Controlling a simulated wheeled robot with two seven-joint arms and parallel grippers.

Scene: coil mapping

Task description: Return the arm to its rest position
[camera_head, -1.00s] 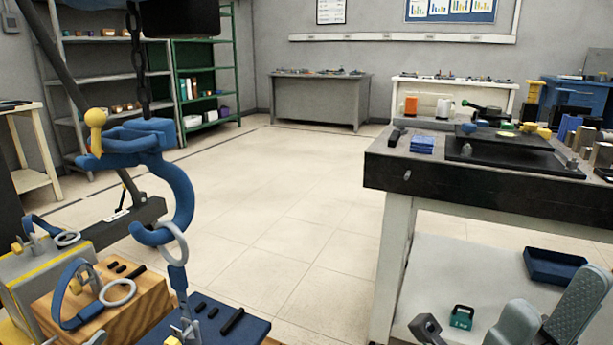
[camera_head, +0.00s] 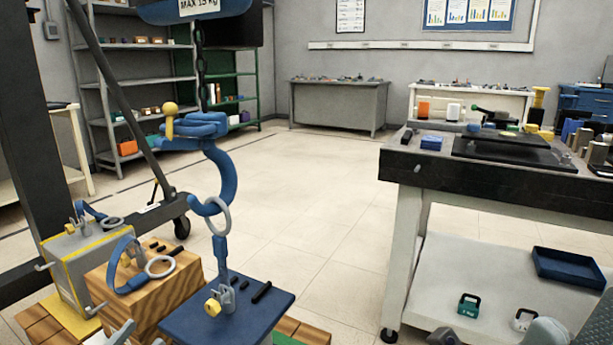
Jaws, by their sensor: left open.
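My left gripper (camera_head: 138,340) shows only as pale grey fingertips at the bottom edge on the left, apart from each other with nothing seen between them. It is below and in front of the wooden block (camera_head: 150,296). My right gripper cannot be made out; only grey parts of my right arm (camera_head: 545,334) show at the bottom right edge. A blue hook (camera_head: 228,180) with a yellow knob (camera_head: 170,120) hangs from a dark chain (camera_head: 199,60). A grey ring (camera_head: 217,215) with a blue strap hangs at the hook's lower end, above a dark blue plate (camera_head: 240,318).
A grey box with yellow edges (camera_head: 88,268) stands left of the wooden block. The dark crane post (camera_head: 45,170) is at the far left. Open floor lies between.

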